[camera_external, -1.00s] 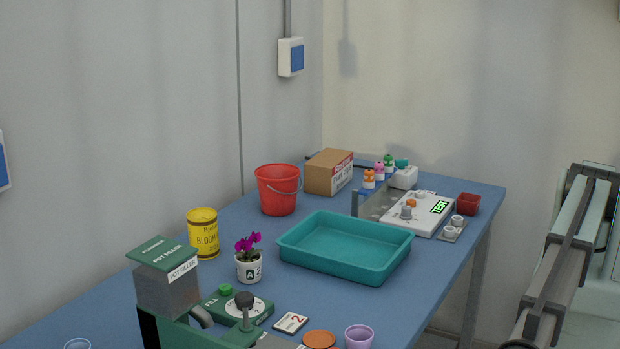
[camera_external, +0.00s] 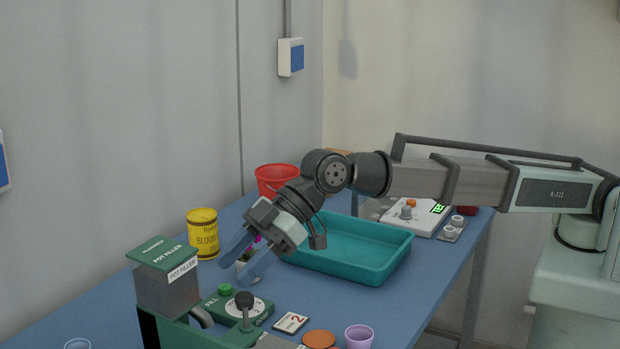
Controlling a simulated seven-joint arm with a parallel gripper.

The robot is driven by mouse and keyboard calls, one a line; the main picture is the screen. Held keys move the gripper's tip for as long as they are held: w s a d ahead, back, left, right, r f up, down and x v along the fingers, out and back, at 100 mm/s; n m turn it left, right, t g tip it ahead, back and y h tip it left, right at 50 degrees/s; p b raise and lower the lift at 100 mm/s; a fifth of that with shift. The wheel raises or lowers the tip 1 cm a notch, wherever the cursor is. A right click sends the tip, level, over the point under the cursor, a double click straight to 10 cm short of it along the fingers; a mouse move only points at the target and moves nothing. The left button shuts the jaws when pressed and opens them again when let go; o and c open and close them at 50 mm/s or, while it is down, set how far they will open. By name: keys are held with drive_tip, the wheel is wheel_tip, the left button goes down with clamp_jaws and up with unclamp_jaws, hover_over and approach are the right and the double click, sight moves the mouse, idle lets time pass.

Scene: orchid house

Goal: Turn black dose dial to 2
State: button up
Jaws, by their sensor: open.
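The black dose dial (camera_external: 244,300) is a dark round knob on the green pot filler (camera_external: 168,284) at the front left. A pale round scale plate lies under it; its marks are too small to read. A white card (camera_external: 291,322) with a red 2 lies on the table to the right of the dial. My gripper (camera_external: 246,268) is open and empty, pointing down and left, above and behind the dial and apart from it. It hides most of the white pot with purple flowers.
A green button (camera_external: 225,289) sits just behind the dial. A yellow bloom tin (camera_external: 203,235), a teal tray (camera_external: 365,262) and a red bucket (camera_external: 275,178) stand farther back. A terracotta saucer (camera_external: 319,339) and a purple cup (camera_external: 359,338) are at the front right.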

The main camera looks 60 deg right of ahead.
drive_tip(key=w+d+f+n+g+h, duration=0.25)
drive_tip(key=w+d, duration=0.25)
drive_tip(key=d, duration=0.5)
drive_tip(key=w+d+f+n+g+h, duration=0.1)
drive_tip(key=w+d+n+g+h, duration=0.15)
drive_tip(key=w+d, duration=0.45)
drive_tip(key=shift+m, duration=0.4)
drive_tip(key=x, duration=0.4)
drive_tip(key=s+d+x, duration=0.1)
drive_tip(key=x, duration=0.3)
drive_tip(key=d+f+x, duration=0.1)
drive_tip(key=x, duration=0.3)
drive_tip(key=shift+s+f, duration=0.25)
drive_tip(key=shift+s, duration=0.05)
clamp_jaws()
